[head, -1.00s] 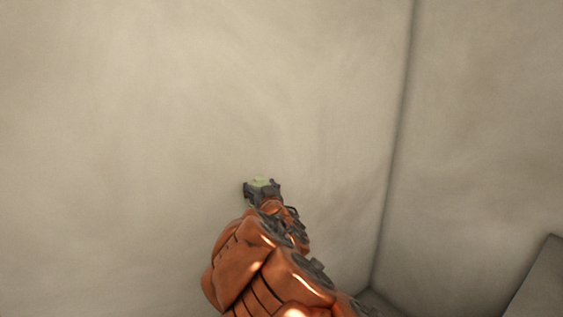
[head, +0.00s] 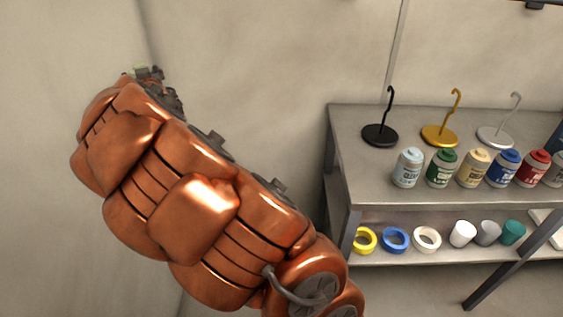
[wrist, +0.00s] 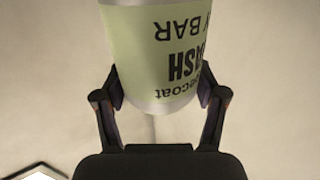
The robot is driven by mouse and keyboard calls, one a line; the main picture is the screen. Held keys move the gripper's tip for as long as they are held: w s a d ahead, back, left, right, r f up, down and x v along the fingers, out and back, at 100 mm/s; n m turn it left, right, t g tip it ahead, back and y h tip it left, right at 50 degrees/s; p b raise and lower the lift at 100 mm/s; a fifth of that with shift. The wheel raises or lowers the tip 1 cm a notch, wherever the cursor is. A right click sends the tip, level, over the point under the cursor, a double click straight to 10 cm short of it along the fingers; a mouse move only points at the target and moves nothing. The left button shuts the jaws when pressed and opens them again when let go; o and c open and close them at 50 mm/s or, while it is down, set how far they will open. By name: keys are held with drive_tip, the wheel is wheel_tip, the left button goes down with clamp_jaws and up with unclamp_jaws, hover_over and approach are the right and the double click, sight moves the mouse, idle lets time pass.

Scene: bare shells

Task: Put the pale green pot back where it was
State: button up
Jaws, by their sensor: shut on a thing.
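The pale green pot (wrist: 150,55) fills the upper middle of the wrist view, with dark lettering that appears upside down. My gripper (wrist: 160,95) is shut on it, one finger on each side. In the head view my gripper (head: 148,72) is small at the far end of my copper arm, at the upper left. Only a sliver of the green pot (head: 139,68) shows there, held up in front of the bare wall. The pot's far end is cut off in the wrist view.
A grey shelf unit (head: 345,180) stands at the right. Its top holds black (head: 380,135), gold (head: 440,135) and silver (head: 497,136) hook stands and a row of bottles, light blue (head: 408,168) at the left end. The lower shelf holds tape rings (head: 395,239) and cups (head: 463,233).

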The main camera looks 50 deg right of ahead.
drive_tip(key=s+d+r+m+g+h, duration=0.2)
drive_tip(key=s+d+r+m+h, duration=0.15)
drive_tip(key=d, duration=0.55)
drive_tip(key=s+d+r+m+g+h, duration=0.25)
drive_tip(key=s+d+h, duration=0.2)
drive_tip(key=d, duration=0.35)
drive_tip(key=s+d+f+m+g+h+b, duration=0.1)
drive_tip(key=s+d+m+g+h, duration=0.15)
drive_tip(key=s+d+g, duration=0.35)
drive_tip(key=s+d+f+m+g+h, duration=0.2)
drive_tip(key=s+d+m+g, duration=0.15)
drive_tip(key=s+d, duration=0.45)
drive_tip(key=s+d+f+m+g+y, duration=0.2)
drive_tip(key=s+f+m+g, duration=0.3)
drive_tip(key=s, duration=0.5)
drive_tip(key=s+d+f+m+g+y+b, duration=0.1)
drive_tip(key=s+d+f+m+g+y, duration=0.2)
drive_tip(key=s+g, duration=0.5)
drive_tip(key=s+d+f+m+g, duration=0.1)
drive_tip(key=s+f+m+g, duration=0.35)
drive_tip(key=s, duration=0.75)
drive_tip(key=shift+t+y, duration=0.25)
drive_tip(key=shift+t, duration=0.1)
drive_tip(key=shift+s+a+f+p, duration=0.2)
drive_tip(key=shift+f+p, duration=0.1)
drive_tip(key=shift+f, duration=2.45)
drive_tip(key=shift+s+a+f+p, duration=0.15)
drive_tip(key=shift+f+p, duration=0.15)
drive_tip(key=shift+f, duration=2.45)
drive_tip(key=shift+d, duration=0.1)
